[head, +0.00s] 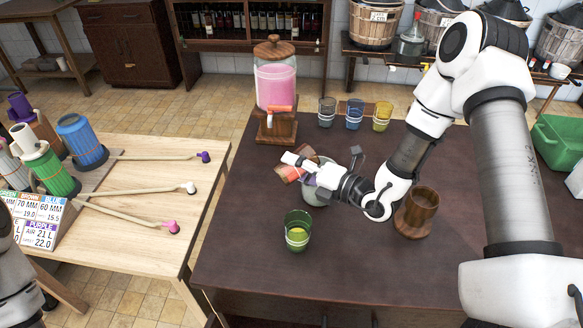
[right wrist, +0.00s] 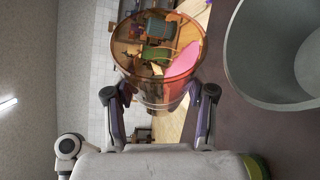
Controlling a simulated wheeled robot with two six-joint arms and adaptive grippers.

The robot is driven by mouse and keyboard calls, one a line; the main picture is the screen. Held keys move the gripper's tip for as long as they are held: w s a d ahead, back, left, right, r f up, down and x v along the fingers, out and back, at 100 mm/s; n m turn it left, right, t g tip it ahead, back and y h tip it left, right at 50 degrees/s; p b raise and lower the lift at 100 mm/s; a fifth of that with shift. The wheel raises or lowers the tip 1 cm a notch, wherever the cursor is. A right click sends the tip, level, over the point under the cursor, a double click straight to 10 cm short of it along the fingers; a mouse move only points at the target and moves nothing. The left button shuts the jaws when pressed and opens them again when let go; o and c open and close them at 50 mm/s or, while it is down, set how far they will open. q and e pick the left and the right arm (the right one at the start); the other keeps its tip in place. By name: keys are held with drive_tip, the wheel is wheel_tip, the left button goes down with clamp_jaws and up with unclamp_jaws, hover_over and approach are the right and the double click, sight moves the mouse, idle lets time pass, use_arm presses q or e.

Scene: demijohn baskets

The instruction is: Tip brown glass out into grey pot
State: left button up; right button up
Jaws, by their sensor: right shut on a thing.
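My right gripper (right wrist: 158,100) is shut on the brown glass (right wrist: 160,85), a clear amber-brown tumbler. In the head view the brown glass (head: 288,174) is strongly tilted, partly hidden by the gripper (head: 305,164). The grey pot (head: 318,194) stands on the dark table, beneath and just right of the glass, partly covered by my gripper and wrist. In the right wrist view the pot (right wrist: 252,88) is wide and open, beside the glass and apart from it. A pink patch shows in or through the glass; I cannot tell which. My left gripper is not visible.
A green glass (head: 297,232) stands in front of the pot, and a wooden cup (head: 416,212) to its right. A pink-filled dispenser (head: 275,88) and teal, blue and yellow glasses (head: 354,115) stand behind. The table's front left is clear.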

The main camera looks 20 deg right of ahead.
drive_tip(key=shift+w+d+f+m+y+b, duration=0.15)
drive_tip(key=shift+f+m+y+b, duration=0.15)
drive_tip(key=shift+m+b, duration=0.3)
drive_tip(key=shift+r, duration=0.1)
drive_tip(key=shift+t+b, duration=0.3)
drive_tip(key=shift+b, duration=0.15)
drive_tip(key=shift+d+r+m, duration=0.1)
drive_tip(key=shift+r+m, duration=0.15)
drive_tip(key=shift+m, duration=0.15)
